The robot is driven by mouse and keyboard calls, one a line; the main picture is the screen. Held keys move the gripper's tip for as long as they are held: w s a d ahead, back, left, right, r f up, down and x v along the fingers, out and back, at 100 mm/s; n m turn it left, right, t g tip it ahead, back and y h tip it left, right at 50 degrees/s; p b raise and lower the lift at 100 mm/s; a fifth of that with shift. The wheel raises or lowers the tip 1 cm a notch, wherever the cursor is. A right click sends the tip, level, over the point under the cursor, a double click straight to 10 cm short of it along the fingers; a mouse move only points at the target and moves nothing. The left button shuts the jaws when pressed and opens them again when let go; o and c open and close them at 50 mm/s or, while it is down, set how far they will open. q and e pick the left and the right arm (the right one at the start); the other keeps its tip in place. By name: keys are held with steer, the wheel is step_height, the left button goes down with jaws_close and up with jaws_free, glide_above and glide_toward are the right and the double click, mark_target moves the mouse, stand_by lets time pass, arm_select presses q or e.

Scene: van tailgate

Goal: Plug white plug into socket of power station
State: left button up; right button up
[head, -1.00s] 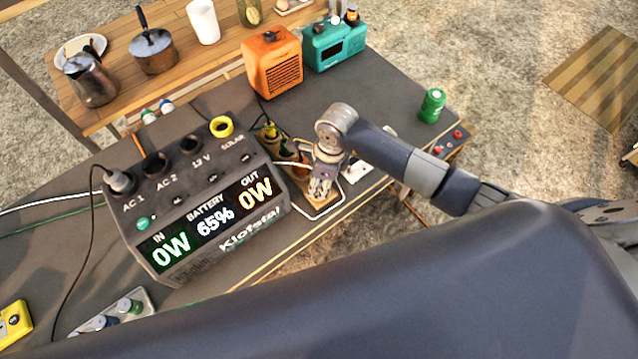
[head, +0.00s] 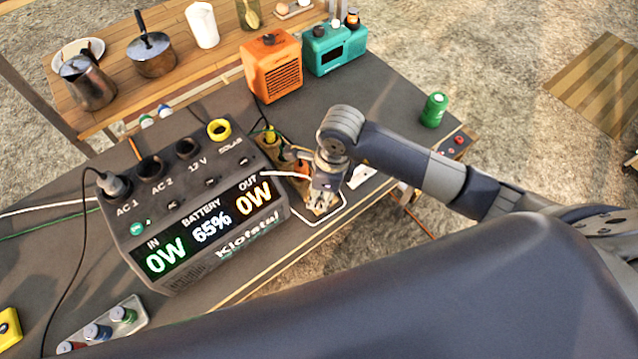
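The power station (head: 190,262) is a dark grey box on the left half of the dark table. Its display reads IN 0W, BATTERY 65%, OUT 0W. A grey plug (head: 115,184) with a black cable sits in socket AC 1. Socket AC 2 (head: 151,166) looks empty. My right gripper (head: 321,205) points down just right of the power station, over a tray with several plugs. A white cable (head: 283,174) runs to the gripper. The white plug cannot be made out; the gripper may hide it. Whether the fingers are closed is unclear. My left gripper is not in view.
An orange box (head: 273,68) and a teal box (head: 334,48) stand behind. A green can (head: 433,109) stands near the right table edge. A tray with knobs (head: 110,328) and a yellow device (head: 8,328) lie at front left. A yellow ring (head: 219,130) marks the solar socket.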

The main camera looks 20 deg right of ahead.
steer(key=s+a+b, duration=0.3)
steer(key=s, duration=0.8)
step_height(320, 180, up, 19)
steer(key=p, duration=1.3)
steer(key=shift+s, duration=0.35)
steer(key=shift+a, duration=0.15)
steer(key=w+a+b, duration=0.2)
steer(key=w+a, duration=0.5)
steer(key=a, duration=0.2)
steer(key=shift+b, duration=0.3)
steer(key=w+a+b, duration=0.2)
steer(key=w+a, duration=0.2)
steer(key=a, duration=0.1)
steer(key=w+a+b, duration=0.3)
steer(key=w+a, duration=0.1)
steer(key=a, duration=0.2)
steer(key=w+a+b, duration=0.3)
steer(key=w+a, duration=0.2)
steer(key=shift+a, duration=0.2)
steer(key=w+a, duration=0.1)
steer(key=a, duration=0.1)
steer(key=w+a+b, duration=0.1)
steer(key=w+a, duration=0.1)
steer(key=shift+w+a+r, duration=0.1)
steer(key=shift+w+a, duration=0.15)
steer(key=shift+a, duration=0.05)
